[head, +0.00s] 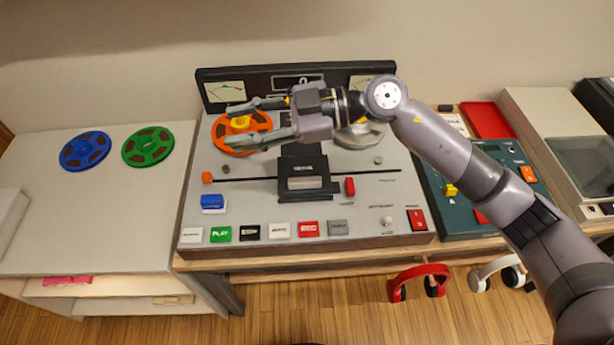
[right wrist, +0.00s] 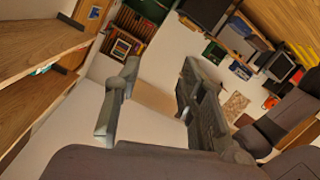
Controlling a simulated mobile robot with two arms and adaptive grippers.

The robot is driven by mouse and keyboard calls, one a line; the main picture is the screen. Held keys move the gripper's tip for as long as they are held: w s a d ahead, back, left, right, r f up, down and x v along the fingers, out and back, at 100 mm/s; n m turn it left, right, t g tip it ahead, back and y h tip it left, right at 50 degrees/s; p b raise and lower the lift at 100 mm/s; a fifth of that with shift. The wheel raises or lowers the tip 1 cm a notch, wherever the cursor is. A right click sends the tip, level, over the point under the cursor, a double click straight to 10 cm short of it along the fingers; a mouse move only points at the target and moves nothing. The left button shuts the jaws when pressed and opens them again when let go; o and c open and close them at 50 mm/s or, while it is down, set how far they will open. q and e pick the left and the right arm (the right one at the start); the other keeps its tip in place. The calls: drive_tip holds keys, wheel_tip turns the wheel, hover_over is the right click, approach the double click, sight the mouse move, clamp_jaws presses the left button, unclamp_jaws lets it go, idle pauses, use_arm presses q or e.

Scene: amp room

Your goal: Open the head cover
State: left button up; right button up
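The head cover (head: 304,171) is a black block with a grey plate on its front, in the middle of the grey tape machine (head: 240,192). It seems to be down, but my arm hides part of its back. My right gripper (head: 232,124) is above and left of it, over the orange reel (head: 240,148), with its fingers pointing left. Its fingers are spread and apart from the cover. The right wrist view also shows the two fingers (right wrist: 158,85) apart with nothing between them. My left gripper is not in view.
Buttons, including a green one (head: 221,234), line the machine's front. A second reel (head: 360,135) is partly behind my right arm. Blue (head: 85,150) and green (head: 148,147) reels lie on the left counter. Red headphones (head: 420,281) hang below the front edge.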

drive_tip(key=w+d+f+m+h, duration=0.1)
drive_tip(key=w+d+f+h, duration=0.2)
drive_tip(key=d+f+h, duration=0.35)
drive_tip(key=m+h, duration=0.3)
drive_tip(key=h, duration=0.2)
approach(306, 179)
drive_tip(key=p+x, duration=0.3)
drive_tip(key=x, duration=0.6)
drive_tip(key=shift+s+f, duration=0.15)
drive_tip(key=shift+s, duration=0.05)
clamp_jaws()
drive_tip(key=shift+w, duration=0.1)
